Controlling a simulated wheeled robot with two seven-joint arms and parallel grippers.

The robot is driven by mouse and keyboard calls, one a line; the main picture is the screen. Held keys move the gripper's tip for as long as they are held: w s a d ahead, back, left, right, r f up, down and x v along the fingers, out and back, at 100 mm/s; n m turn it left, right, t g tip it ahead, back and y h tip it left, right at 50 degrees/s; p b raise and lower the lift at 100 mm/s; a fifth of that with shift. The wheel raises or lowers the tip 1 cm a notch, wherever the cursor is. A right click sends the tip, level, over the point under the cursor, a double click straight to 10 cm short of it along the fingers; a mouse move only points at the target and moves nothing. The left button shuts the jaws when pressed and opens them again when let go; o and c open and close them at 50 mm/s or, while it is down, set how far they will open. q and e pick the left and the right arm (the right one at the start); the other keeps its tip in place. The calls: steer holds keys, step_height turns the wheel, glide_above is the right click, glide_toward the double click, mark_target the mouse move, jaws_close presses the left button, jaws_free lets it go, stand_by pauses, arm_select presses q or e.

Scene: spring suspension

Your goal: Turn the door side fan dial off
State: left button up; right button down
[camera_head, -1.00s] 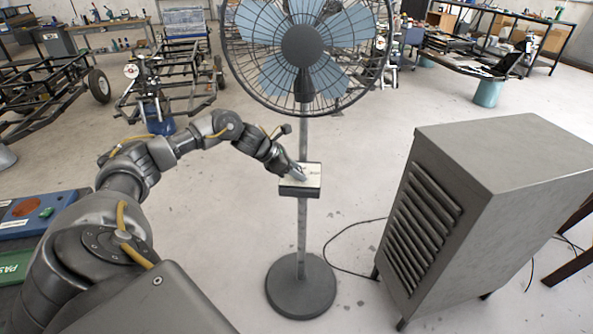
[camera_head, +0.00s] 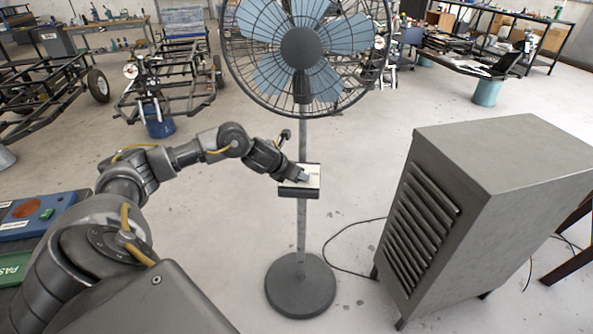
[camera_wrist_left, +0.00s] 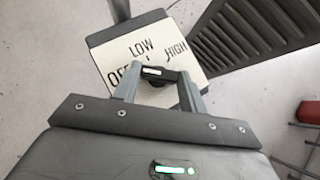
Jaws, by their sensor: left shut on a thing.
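The fan (camera_head: 303,47) stands on a pole with a round base (camera_head: 300,287). Its control box (camera_head: 299,192) sits partway up the pole. In the left wrist view the white face of this box (camera_wrist_left: 113,55) carries the labels OFF, LOW and HIGH. My left gripper (camera_head: 304,178) is at the top of the box. In the left wrist view my left gripper (camera_wrist_left: 158,80) is shut on the dark dial (camera_wrist_left: 165,75), with a finger at each side. The fingers cover part of OFF. The dial's exact setting is hard to tell. My right gripper is not in view.
A grey louvred cabinet (camera_head: 493,205) stands right of the fan, with a cable (camera_head: 345,262) on the floor between them. Metal frames (camera_head: 175,75) stand at the back left. A blue panel (camera_head: 35,215) lies at the left edge.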

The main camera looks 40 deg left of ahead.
arm_select(q)
steer(key=shift+r+n+y+p, duration=0.1)
steer(key=shift+n+y+p, duration=0.3)
steer(key=shift+n, duration=0.2)
steer(key=o, duration=1)
steer(key=shift+d, duration=0.1)
steer(key=v, duration=1)
steer(key=shift+s+d+r+p, duration=0.2)
steer(key=shift+s+p, duration=0.1)
steer(key=shift+p, duration=0.1)
